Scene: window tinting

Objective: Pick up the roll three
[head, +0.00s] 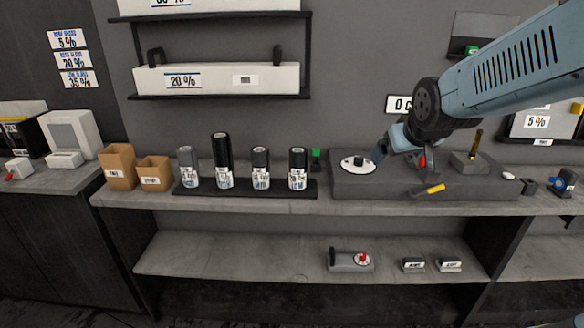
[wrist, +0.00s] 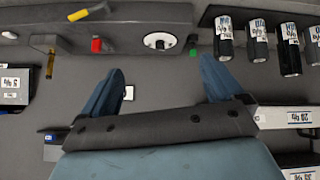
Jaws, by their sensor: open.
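Several upright rolls with white labels stand in a row on a black tray (head: 246,188) on the counter. From left in the head view they are a grey roll (head: 188,168), a taller black roll (head: 222,160), a grey-topped roll (head: 260,168) and a dark roll (head: 298,168). The number on each is too small to read, so I cannot tell by label which is roll three. In the wrist view the rolls show at top right, inverted, the grey-topped one included (wrist: 257,40). My gripper (wrist: 165,85) is open and empty, right of the rolls and apart from them.
A grey block (head: 345,188) with a white disc (head: 358,164) and a yellow-handled tool (head: 430,190) lies below my arm. Brown boxes (head: 117,166) stand left of the tray. A wall shelf (head: 220,97) hangs above the rolls. Counter front is clear.

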